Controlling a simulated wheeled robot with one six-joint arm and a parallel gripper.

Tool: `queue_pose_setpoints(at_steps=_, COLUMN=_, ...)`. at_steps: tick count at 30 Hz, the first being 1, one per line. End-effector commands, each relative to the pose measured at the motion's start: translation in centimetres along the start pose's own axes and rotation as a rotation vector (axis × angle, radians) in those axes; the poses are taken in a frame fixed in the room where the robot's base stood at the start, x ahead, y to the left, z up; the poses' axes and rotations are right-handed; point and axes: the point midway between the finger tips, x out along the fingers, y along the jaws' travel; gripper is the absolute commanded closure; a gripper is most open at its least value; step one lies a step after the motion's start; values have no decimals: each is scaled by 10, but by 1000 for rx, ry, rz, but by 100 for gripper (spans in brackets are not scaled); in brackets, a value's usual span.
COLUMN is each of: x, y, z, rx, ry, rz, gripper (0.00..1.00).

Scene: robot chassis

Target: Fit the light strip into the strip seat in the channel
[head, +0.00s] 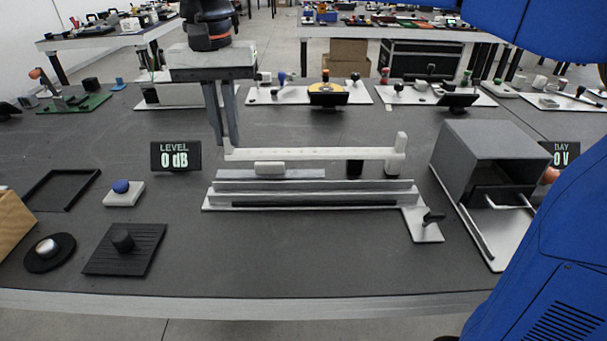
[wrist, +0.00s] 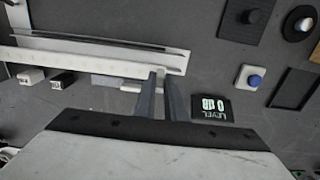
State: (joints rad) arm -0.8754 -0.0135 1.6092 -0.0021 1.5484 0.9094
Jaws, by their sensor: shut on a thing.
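The light strip (head: 320,154) is a long, thin white bar, roughly level, with an upright tab at its right end. My gripper (head: 229,143) is shut on its left end, fingers pointing down. In the wrist view the strip (wrist: 90,58) runs leftward from my fingers (wrist: 161,72). The grey channel (head: 210,200) lies on the table, nearer the head camera than the strip. A long dark slot (head: 315,204) runs along the channel; I cannot tell whether this is the strip seat. In the wrist view the channel (wrist: 165,55) lies just beyond the strip.
A white block (head: 269,168) and a black block (head: 355,167) stand by the strip. A small dark lever (head: 432,217) is at the channel's right end. A grey box (head: 480,155) stands right, the LEVEL display (head: 176,156) left. The table in front of the channel is clear.

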Motion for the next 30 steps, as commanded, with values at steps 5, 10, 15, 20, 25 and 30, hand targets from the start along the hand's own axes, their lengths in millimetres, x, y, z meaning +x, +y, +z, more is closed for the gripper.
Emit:
queue_pose_setpoints(at_steps=5, x=10, y=0, z=0, rx=1, ry=-1, rz=1, gripper=100)
queue_pose_setpoints(at_steps=10, x=38, y=0, z=0, rx=1, ry=-2, rz=2, gripper=100)
queue_pose_setpoints(at_steps=15, x=56, y=0, z=0, rx=0, ry=0, rz=1, gripper=100)
queue_pose_setpoints(at_steps=20, x=65, y=0, z=0, rx=0, ry=-1, rz=1, gripper=100)
queue_pose_setpoints(at_steps=25, x=87, y=0, z=0, rx=0, ry=-1, rz=2, gripper=100)
queue_pose_setpoints(at_steps=30, x=101, y=0, z=0, rx=0, ry=0, rz=0, gripper=100)
